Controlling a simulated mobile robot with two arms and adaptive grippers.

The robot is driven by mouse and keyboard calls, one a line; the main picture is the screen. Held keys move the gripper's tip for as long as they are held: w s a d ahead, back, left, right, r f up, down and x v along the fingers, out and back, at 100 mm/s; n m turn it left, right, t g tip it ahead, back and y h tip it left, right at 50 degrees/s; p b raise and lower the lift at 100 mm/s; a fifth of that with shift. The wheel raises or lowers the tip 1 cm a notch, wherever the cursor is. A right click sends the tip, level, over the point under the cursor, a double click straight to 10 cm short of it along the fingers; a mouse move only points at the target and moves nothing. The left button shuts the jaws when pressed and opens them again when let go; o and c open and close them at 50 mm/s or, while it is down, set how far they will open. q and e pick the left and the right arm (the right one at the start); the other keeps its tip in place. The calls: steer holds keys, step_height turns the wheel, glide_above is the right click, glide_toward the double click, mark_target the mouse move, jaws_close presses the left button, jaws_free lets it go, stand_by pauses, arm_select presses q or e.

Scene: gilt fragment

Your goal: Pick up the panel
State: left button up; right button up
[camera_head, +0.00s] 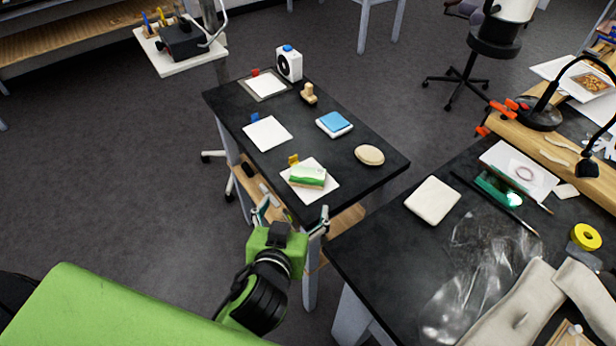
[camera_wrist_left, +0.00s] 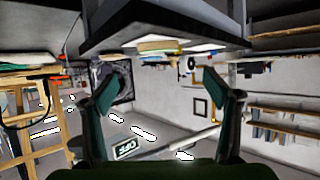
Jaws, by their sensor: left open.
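I cannot tell for sure which thing is the panel. A green-and-white flat block (camera_head: 307,176) lies on a white sheet (camera_head: 325,191) at the near end of the small black table (camera_head: 340,188). A plain white square slab (camera_head: 432,200) lies on the larger black table at the right. My left gripper (camera_head: 292,214) is open and empty, just off the near end of the small table and short of the green-and-white block. In the left wrist view my left gripper (camera_wrist_left: 158,80) has its fingers wide apart with nothing between them, and the tabletop edge (camera_wrist_left: 165,27) is at the top. My right gripper is not in view.
The small table also holds a blue-topped block (camera_head: 334,122), an oval beige piece (camera_head: 369,155), white sheets (camera_head: 268,133) and a white device (camera_head: 288,63). The larger table (camera_head: 395,250) bears clear film (camera_head: 485,270) and yellow tape (camera_head: 585,236). A floor gap separates the tables.

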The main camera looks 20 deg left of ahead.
arm_select(q)
steer(key=p, duration=0.1)
glide_toward(307, 177)
steer(key=shift+w+f, duration=0.2)
steer(key=shift+w, duration=1)
steer(key=shift+f+p+x, duration=0.15)
steer(key=shift+p+x, duration=0.35)
steer(key=shift+x, duration=1)
steer(key=shift+f+p+x, duration=0.15)
steer(key=shift+p+x, duration=0.35)
steer(key=shift+x, duration=0.95)
steer(key=shift+s+a, duration=0.1)
steer(key=shift+s, duration=0.05)
steer(key=c, duration=1.2)
